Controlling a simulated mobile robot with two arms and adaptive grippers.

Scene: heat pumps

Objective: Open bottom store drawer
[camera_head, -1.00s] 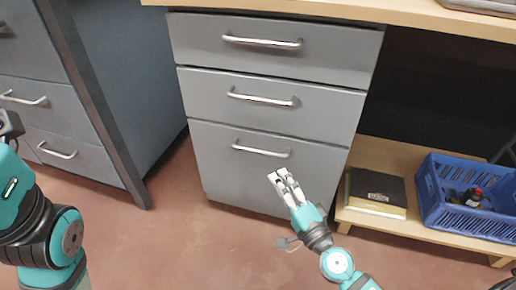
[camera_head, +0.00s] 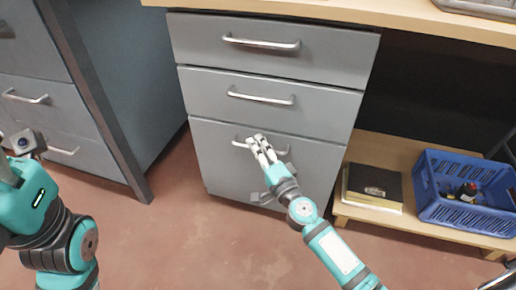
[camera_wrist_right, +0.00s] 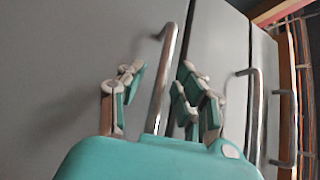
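The bottom drawer (camera_head: 225,172) of the grey cabinet is shut, its front flush with the drawers above. Its metal bar handle (camera_head: 238,142) is partly hidden behind my right gripper (camera_head: 257,141) in the head view. In the right wrist view the handle (camera_wrist_right: 160,85) passes between the spread fingers of my right gripper (camera_wrist_right: 158,92). The fingers are open, with gaps to the bar on both sides. My left arm is at the left edge of the head view, and its fingers cannot be made out there.
The middle drawer (camera_head: 210,95) and top drawer (camera_head: 205,40) above are shut. A blue crate (camera_head: 432,205) and a dark box (camera_head: 373,190) stand on a low wooden shelf (camera_head: 390,225) to the right. Another drawer cabinet (camera_head: 85,120) stands at the left. Floor before the drawer is clear.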

